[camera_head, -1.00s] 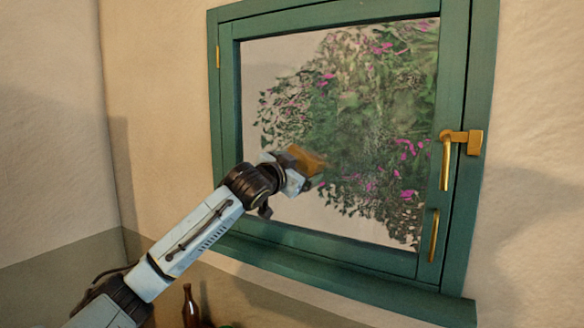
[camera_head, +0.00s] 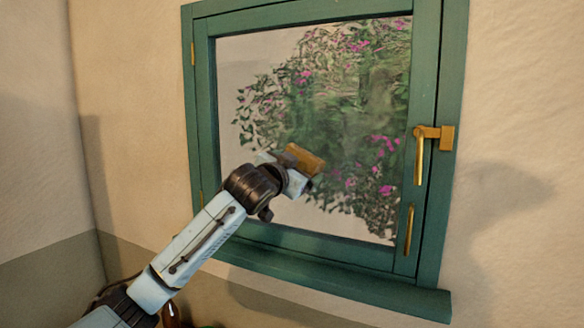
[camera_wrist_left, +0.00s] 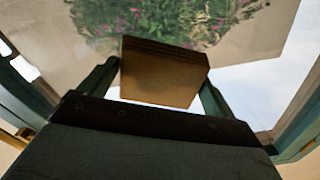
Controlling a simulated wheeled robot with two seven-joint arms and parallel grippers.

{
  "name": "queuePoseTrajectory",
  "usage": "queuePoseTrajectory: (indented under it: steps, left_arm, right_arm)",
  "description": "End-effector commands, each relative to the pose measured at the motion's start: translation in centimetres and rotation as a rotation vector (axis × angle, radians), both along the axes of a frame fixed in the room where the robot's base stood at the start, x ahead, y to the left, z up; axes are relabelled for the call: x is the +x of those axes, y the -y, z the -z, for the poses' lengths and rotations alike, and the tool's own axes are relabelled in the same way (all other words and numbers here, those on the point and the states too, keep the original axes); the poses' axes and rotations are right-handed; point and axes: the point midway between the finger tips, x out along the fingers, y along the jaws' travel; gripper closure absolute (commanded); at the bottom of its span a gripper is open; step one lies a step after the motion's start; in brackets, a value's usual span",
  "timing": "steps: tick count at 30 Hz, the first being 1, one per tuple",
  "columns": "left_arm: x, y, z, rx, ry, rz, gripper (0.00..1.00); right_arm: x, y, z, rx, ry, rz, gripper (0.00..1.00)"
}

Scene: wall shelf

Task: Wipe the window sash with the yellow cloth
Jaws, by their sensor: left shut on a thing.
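The window sash (camera_head: 415,125) is a green frame around a glass pane (camera_head: 335,125), with green foliage and pink flowers behind the glass; it looks shut. My left gripper (camera_head: 294,172) is in front of the pane's lower middle. It is shut on the yellow cloth (camera_head: 305,160), which looks like a folded brownish-yellow block. In the left wrist view the cloth (camera_wrist_left: 160,80) sits between the two fingers of the gripper (camera_wrist_left: 160,88), with the pane beyond it. I cannot tell whether the cloth touches the glass. My right gripper is not in view.
A brass latch handle (camera_head: 421,155) and a lower brass pull (camera_head: 409,230) stick out on the sash's right side. A green sill (camera_head: 340,283) runs below. A dark bottle (camera_head: 171,317) shows at the bottom, partly cut off. The wall on the right is bare.

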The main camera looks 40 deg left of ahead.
Motion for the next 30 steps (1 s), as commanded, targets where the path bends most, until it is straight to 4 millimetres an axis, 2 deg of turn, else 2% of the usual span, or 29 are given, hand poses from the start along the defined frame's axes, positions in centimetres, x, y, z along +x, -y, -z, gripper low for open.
queuePoseTrajectory:
  steps: [6, 14, 24, 30]
  left_arm:
    - [0.6, 2.0, -0.1, -0.002, 0.003, 0.004, 0.28]
    - [0.9, 2.8, 0.0, -0.001, 0.000, 0.002, 0.28]
    - [1.6, 5.4, 0.0, -0.002, 0.001, 0.003, 0.28]
    - [1.6, 5.5, 0.0, 0.000, 0.000, 0.001, 0.28]
  right_arm:
    - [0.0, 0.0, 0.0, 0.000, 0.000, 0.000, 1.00]
    - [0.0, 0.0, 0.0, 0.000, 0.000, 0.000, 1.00]
    - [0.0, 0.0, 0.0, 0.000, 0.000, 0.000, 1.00]
    - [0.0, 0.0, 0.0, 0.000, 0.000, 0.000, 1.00]
